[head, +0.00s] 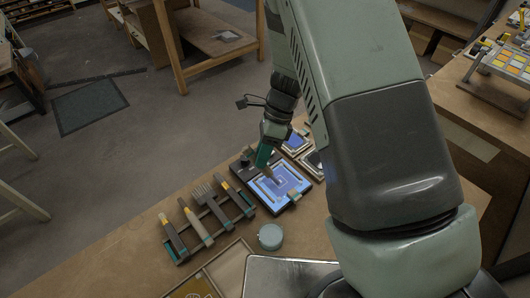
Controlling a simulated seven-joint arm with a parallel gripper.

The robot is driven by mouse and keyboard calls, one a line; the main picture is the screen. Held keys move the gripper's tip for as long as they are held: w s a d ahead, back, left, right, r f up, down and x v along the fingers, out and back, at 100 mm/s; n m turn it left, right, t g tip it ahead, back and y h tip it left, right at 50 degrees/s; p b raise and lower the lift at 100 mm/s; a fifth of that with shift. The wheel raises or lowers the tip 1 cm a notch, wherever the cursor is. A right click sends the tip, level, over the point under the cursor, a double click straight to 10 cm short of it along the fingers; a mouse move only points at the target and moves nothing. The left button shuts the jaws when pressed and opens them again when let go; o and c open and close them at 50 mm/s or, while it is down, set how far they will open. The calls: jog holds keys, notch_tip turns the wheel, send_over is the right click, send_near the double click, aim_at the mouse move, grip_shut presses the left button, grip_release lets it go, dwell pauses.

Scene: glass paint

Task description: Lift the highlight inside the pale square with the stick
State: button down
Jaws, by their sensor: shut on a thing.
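A lit blue-white glass panel (268,194) in a dark frame lies on the bench. Nested darker square outlines show in its middle, around a pale square (282,184); the highlight is too small to make out. My gripper (264,158) is above the panel's far left part, pointing down. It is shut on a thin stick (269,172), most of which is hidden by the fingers. The stick's lower end reaches down to the panel near the square outlines. I cannot tell whether it touches the glass.
A rack (222,228) with several brushes and tools stands left of the panel. A round grey-green pot (270,237) is in front of it. Small framed panels (297,143) lie behind. A metal tray (262,270) is near the front edge. My arm covers the right side.

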jog(key=shift+w+d+f, duration=0.1)
jog(key=shift+w+d, duration=0.15)
jog(key=shift+w, duration=0.25)
jog(key=shift+w+d, duration=0.25)
jog(key=shift+w, duration=0.25)
jog(key=shift+s+a, duration=0.1)
jog(key=shift+s+a, duration=0.6)
jog(key=shift+s, duration=0.05)
jog(key=shift+r, duration=2.6)
